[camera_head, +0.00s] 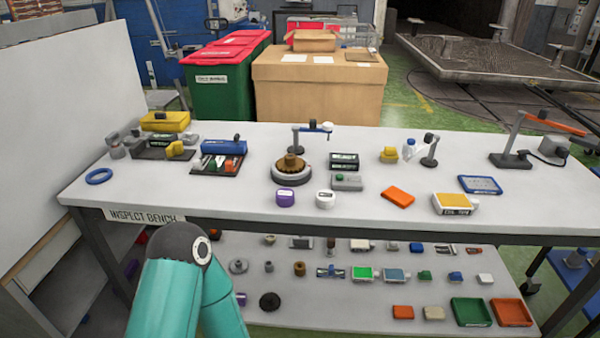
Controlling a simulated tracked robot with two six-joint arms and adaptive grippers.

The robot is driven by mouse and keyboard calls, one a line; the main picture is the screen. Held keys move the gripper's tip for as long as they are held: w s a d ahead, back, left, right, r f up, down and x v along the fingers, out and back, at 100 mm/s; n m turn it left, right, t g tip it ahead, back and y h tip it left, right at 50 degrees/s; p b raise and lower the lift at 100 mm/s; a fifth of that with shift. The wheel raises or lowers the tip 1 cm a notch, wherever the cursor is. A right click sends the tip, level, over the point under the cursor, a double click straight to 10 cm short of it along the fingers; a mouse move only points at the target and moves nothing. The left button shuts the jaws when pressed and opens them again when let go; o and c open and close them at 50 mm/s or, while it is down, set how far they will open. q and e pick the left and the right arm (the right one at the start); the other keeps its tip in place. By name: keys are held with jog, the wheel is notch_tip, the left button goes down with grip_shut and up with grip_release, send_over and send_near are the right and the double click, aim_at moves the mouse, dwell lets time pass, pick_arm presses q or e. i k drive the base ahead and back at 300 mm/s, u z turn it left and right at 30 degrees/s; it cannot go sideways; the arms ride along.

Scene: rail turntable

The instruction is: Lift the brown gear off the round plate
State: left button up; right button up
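The brown gear (291,162) lies on top of the round plate (292,177), a grey and dark disc on the white inspection bench, a little left of the bench's middle. Nothing touches the gear from above. A teal arm of mine with a dark grey joint shows at the lower left, in front of the bench's front edge. Its gripper is out of the picture, and no other gripper shows.
A small stand with a blue arm (298,140) rises just behind the plate. Purple (285,197) and white (325,198) pots stand in front. Dark and grey boxes (346,181) stand right; a parts tray (218,165) lies left. A lower shelf (330,284) holds several parts.

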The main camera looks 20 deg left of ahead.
aim_at(290, 163)
jog(key=u, duration=0.15)
jog(key=i, duration=0.85)
jog(key=z, duration=0.05)
